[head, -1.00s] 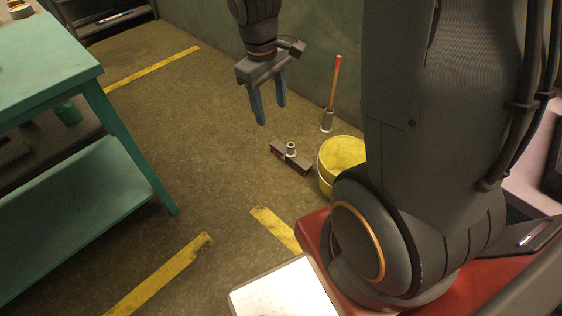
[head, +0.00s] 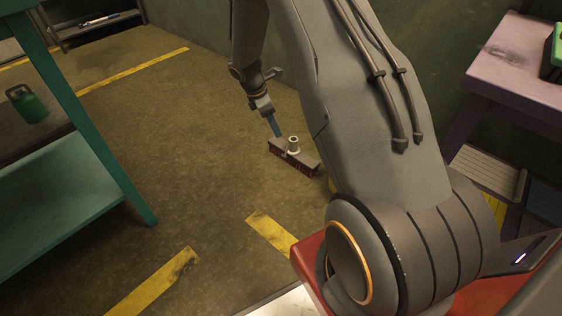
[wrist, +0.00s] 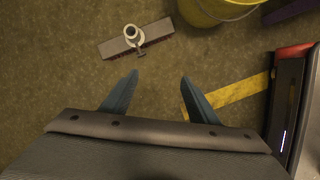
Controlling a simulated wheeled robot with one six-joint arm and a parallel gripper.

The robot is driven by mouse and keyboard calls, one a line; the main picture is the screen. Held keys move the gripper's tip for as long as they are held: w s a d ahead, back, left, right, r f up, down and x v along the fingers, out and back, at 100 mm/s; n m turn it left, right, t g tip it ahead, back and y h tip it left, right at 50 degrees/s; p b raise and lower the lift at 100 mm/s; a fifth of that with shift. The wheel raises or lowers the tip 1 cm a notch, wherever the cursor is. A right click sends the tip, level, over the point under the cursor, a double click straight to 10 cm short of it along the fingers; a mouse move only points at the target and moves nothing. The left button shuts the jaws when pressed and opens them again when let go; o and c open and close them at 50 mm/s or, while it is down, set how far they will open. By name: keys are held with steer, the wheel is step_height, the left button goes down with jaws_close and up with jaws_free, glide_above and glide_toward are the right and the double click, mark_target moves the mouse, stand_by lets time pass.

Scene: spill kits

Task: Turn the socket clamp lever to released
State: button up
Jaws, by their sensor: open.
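A small metal clamp lever (wrist: 140,49) sticks out from the socket towards my gripper. My gripper (wrist: 160,80) is open and empty, its two blue fingers apart from the broom head and lever. In the head view my gripper (head: 278,131) is close by the broom head.
A yellow bucket (wrist: 212,9) stands right of the broom head, mostly hidden by my arm in the head view. A teal table (head: 62,185) is at the left and a pink table (head: 510,70) at the right.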

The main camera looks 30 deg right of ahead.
mark_target(283, 156)
steer(key=w+d+f+n+b, duration=0.1)
steer(key=w+d+f+b, duration=0.1)
steer(key=f, duration=0.6)
steer(key=w+d+f+n+b, duration=0.1)
steer(key=w+d+f+b, duration=0.1)
steer(key=f+b, duration=0.3)
steer(key=w+d+f+n+h+b, duration=0.1)
steer(key=w+d+f+n+b, duration=0.1)
steer(key=f, duration=0.9)
steer(key=shift+d+f+b, duration=0.1)
steer(key=shift+d+b, duration=0.65)
steer(key=shift+b, duration=0.35)
jaws_close()
steer(key=shift+a, duration=0.1)
